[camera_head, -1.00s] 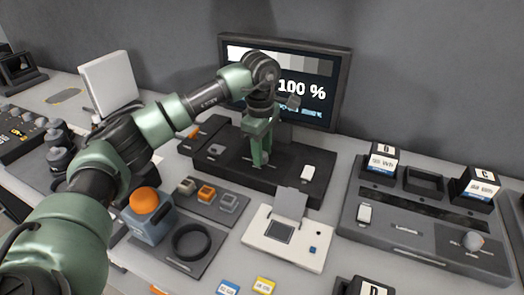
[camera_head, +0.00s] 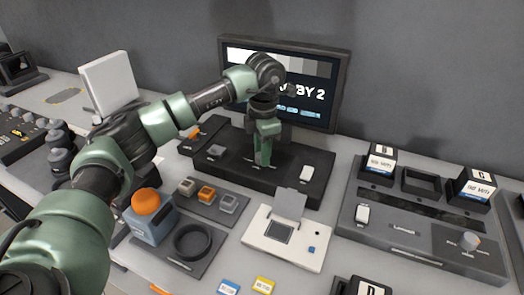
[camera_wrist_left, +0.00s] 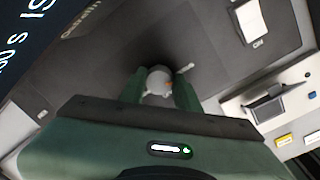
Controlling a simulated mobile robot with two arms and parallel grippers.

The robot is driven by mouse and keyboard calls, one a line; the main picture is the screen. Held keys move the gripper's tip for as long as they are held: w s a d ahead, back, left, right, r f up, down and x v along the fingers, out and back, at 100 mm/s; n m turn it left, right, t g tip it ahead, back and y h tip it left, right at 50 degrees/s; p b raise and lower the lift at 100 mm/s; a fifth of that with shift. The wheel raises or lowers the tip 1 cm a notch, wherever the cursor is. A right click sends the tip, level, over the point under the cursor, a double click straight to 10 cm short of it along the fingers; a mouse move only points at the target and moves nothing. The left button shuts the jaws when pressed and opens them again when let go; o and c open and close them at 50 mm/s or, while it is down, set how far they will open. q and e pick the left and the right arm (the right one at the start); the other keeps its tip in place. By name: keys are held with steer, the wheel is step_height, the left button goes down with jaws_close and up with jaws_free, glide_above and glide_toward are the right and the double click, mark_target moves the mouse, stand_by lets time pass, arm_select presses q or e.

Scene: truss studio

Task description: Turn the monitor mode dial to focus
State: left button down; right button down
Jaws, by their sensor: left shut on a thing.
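The monitor (camera_head: 332,75) stands at the back behind a dark control base (camera_head: 312,187). Its screen reads a word ending in "BY 2", partly covered by my arm. My left gripper (camera_head: 263,161) points down onto the base and is shut on the mode dial. In the head view the fingers hide most of the dial. My right gripper is not in view.
A white switch (camera_head: 306,173) sits on the base right of the gripper. In front are a white panel with a raised flap (camera_head: 289,203), an orange ball on a blue block (camera_head: 146,201) and a black ring (camera_head: 192,242). A grey console (camera_head: 420,245) stands at right.

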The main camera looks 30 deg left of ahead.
arm_select(q)
steer(key=shift+w+r+n, duration=0.1)
steer(key=shift+n, duration=0.9)
steer(key=c, duration=1)
jaws_free()
steer(key=shift+c, duration=0.2)
steer(key=r, duration=0.7)
steer(key=shift+d+r+b, duration=0.2)
steer(key=shift+r+b, duration=0.15)
